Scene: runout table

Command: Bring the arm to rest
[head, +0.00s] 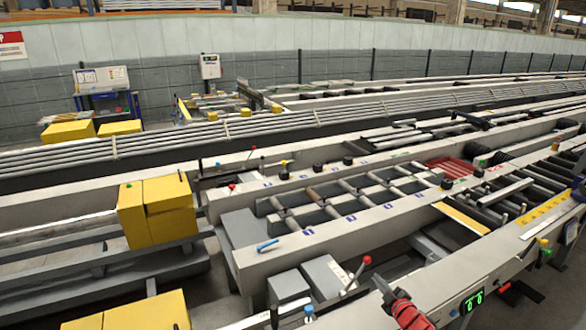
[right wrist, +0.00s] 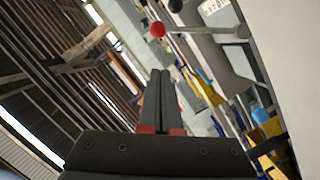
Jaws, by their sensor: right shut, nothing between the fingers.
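My right gripper (head: 382,286) shows at the bottom of the head view, right of centre, as a dark tip with red parts behind it. In the right wrist view its two dark fingers (right wrist: 161,74) lie together, shut and empty, with red patches at their bases. A red-ball lever (head: 367,260) stands close to the fingertips in the head view. A red ball (right wrist: 157,29) also shows just beyond the fingertips in the right wrist view, and I see no contact with it. My left gripper is not in view.
The runout table's roller bed (head: 345,200) fills the middle. A blue handle (head: 267,245) lies on its near frame. Grey boxes (head: 325,275) stand left of the red-ball lever. Yellow blocks (head: 170,207) stand at the left.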

